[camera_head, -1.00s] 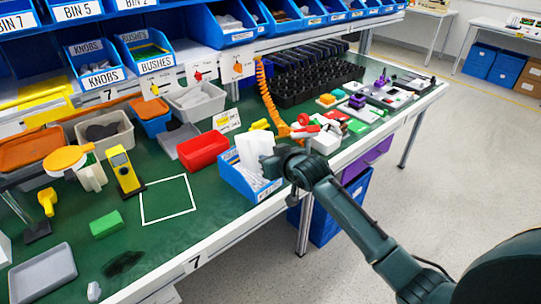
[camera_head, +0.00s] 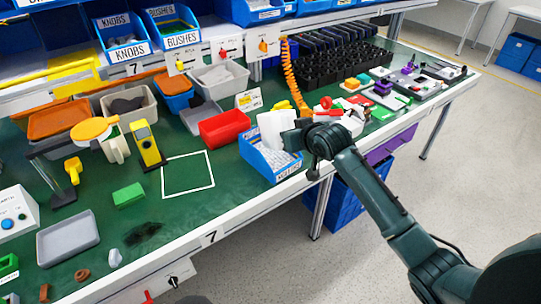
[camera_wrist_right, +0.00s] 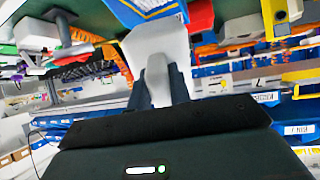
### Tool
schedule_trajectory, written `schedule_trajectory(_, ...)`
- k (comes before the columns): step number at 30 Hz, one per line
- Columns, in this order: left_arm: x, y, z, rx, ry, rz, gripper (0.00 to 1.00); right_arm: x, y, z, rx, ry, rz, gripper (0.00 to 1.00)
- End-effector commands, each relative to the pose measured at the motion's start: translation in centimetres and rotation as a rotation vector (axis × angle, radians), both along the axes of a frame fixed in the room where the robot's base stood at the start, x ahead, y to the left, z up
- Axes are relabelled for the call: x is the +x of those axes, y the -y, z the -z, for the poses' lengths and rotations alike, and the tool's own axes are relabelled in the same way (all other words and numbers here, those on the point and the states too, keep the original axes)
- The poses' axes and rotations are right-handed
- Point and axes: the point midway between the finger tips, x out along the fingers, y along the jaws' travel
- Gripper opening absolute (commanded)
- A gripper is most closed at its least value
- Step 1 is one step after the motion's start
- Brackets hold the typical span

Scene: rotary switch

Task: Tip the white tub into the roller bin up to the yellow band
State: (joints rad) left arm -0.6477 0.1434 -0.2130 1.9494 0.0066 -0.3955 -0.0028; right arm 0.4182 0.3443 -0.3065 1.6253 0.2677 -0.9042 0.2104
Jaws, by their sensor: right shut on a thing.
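The white tub (camera_head: 272,128) is held over the back part of the blue roller bin (camera_head: 258,163) in the head view. My right gripper (camera_head: 303,138) is shut on the tub from its right side. In the right wrist view, the two dark fingers of the gripper (camera_wrist_right: 158,88) close on a pale grip part of the tub (camera_wrist_right: 155,42). The blue bin (camera_wrist_right: 135,8) shows beyond it at the top edge. Pale small pieces lie in the bin's front part. The tub's exact tilt and any pouring stream cannot be told. I cannot make out the yellow band in the head view. My left gripper is out of view.
A red bin (camera_head: 224,128) stands just left of the roller bin. A white square outline (camera_head: 188,174) on the green bench is empty. An orange coiled hose (camera_head: 290,75) and black racks (camera_head: 325,80) are behind. The bench front edge runs close below the bin.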

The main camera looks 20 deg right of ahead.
Motion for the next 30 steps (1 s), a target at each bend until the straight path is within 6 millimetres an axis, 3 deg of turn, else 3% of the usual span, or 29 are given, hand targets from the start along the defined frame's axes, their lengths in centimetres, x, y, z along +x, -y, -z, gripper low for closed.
schedule_trajectory(30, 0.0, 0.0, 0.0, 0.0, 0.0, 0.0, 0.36, 0.4, 0.0, -1.6, -0.013, -0.081, 0.001, 0.0)
